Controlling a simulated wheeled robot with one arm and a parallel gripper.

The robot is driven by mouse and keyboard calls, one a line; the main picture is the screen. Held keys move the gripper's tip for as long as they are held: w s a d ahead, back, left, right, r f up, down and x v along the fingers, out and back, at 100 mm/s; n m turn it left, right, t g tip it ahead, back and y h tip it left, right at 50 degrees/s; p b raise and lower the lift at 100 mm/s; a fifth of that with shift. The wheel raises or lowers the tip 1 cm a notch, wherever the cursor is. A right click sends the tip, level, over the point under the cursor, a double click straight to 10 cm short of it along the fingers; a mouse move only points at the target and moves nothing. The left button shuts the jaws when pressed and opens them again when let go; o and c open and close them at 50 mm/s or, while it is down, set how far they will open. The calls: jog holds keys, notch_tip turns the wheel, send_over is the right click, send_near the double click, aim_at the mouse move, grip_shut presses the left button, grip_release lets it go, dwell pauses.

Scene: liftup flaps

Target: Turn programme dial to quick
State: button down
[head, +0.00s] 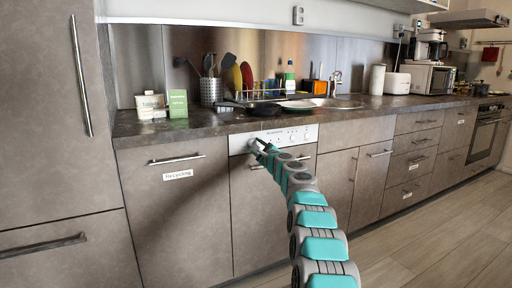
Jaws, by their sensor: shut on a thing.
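The dishwasher's white control panel (300,134) is set under the worktop, left of the sink. It carries several small round controls and tiny markings too small to read. My gripper (256,145) is at the left part of this panel, with my arm reaching up to it from the lower right. Its dark fingers are shut on the programme dial. The dial itself is hidden by the gripper, so its pointer and setting cannot be read.
The dishwasher's handle (303,158) runs just below the panel. A cupboard labelled Recycling (178,190) is to the left. A pan (262,108), a dish rack and a utensil holder (211,91) stand on the worktop above. The floor (430,240) at right is clear.

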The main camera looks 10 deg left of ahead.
jog(key=shift+c, duration=2.1)
grip_release()
jog(key=shift+s+f, duration=0.1)
jog(key=b+v, duration=0.5)
jog(key=v, duration=0.2)
jog(key=shift+s+d, duration=0.25)
